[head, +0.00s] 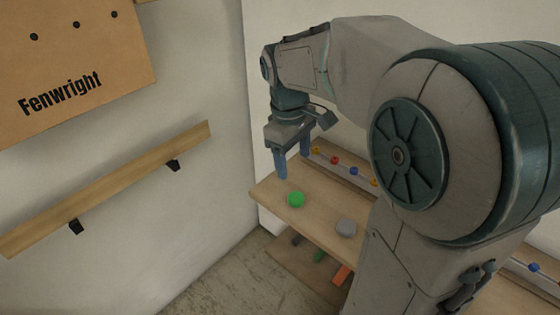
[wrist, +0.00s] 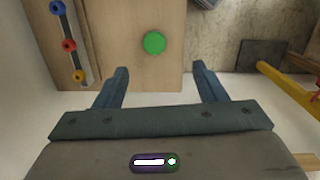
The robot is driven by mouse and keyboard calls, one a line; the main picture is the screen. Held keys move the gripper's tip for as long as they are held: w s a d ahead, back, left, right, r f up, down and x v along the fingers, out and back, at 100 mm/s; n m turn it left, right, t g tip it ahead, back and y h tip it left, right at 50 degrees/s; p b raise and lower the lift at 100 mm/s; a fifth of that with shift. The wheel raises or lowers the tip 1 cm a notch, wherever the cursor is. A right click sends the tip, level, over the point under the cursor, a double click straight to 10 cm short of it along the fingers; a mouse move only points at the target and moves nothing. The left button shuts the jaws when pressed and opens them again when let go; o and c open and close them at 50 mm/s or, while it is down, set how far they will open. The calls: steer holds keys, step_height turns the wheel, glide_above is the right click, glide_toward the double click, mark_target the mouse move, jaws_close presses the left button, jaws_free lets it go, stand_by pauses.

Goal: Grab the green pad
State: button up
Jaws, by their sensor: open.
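The green pad (head: 296,199) is a small round disc lying on a wooden shelf (head: 270,190) near its left end. It also shows in the wrist view (wrist: 154,43), ahead of my fingers and roughly between their lines. My gripper (head: 293,168) hangs above the shelf's left end, fingers pointing down, apart from the pad. In the wrist view my gripper (wrist: 162,80) has its two fingers spread wide with nothing between them.
A grey round pad (head: 346,228) lies right of the green one. A rail with coloured knobs (head: 335,160) runs along the shelf's back. A lower shelf (head: 290,262) holds several items. A wooden handrail (head: 110,190) and a "Fenwright" board (head: 70,65) are on the left wall.

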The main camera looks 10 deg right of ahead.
steer(key=w+n, duration=0.1)
steer(key=w, duration=0.1)
glide_above(296, 197)
steer(key=a, duration=0.1)
steer(key=shift+n+g, duration=0.3)
steer(key=f, duration=0.7)
steer(key=shift+w+f, duration=0.35)
steer(key=shift+f, duration=0.05)
steer(key=shift+s+d+f+p, duration=0.1)
steer(key=shift+d+f, duration=0.05)
steer(key=shift+f, duration=0.75)
steer(key=shift+s+d+f+p, duration=0.1)
steer(key=shift+d+f, duration=0.05)
steer(key=shift+f, duration=0.75)
steer(key=shift+s+d+f+p, duration=0.1)
steer(key=shift+d+f, duration=0.05)
steer(key=shift+f, duration=0.75)
steer(key=shift+c, duration=0.2)
steer(key=c, duration=1)
